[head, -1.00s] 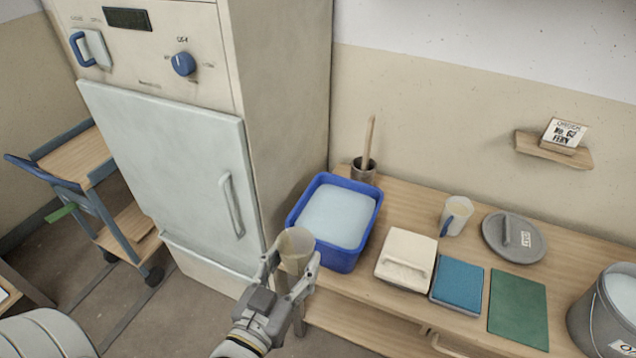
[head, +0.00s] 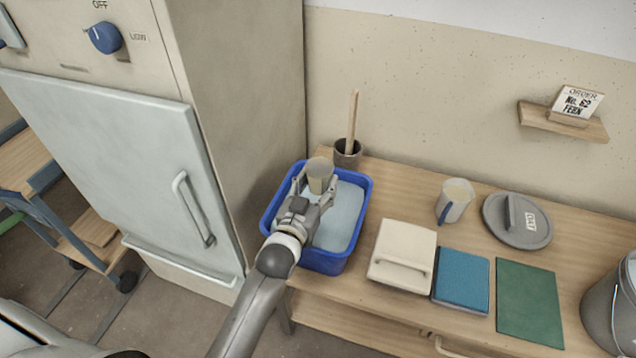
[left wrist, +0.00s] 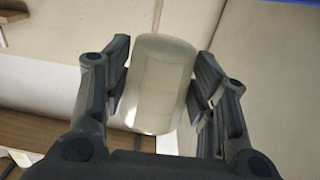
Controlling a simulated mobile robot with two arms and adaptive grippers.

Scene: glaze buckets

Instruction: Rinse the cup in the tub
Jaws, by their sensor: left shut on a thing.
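My left gripper (head: 314,192) is shut on a cream cup (head: 320,176) and holds it over the far left part of the blue tub (head: 331,262). The tub holds pale water (head: 342,217). The cup looks roughly upright; whether its base touches the water cannot be told. In the left wrist view the cup (left wrist: 158,85) sits between the two dark fingers. My right gripper is not in view.
Behind the tub stands a dark pot (head: 347,155) with a wooden stick. To the right are a white lidded box (head: 402,250), a blue sponge block (head: 462,281), a green mat (head: 529,303), a blue-handled jug (head: 454,202), a grey lid (head: 518,222) and a bucket (head: 612,312).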

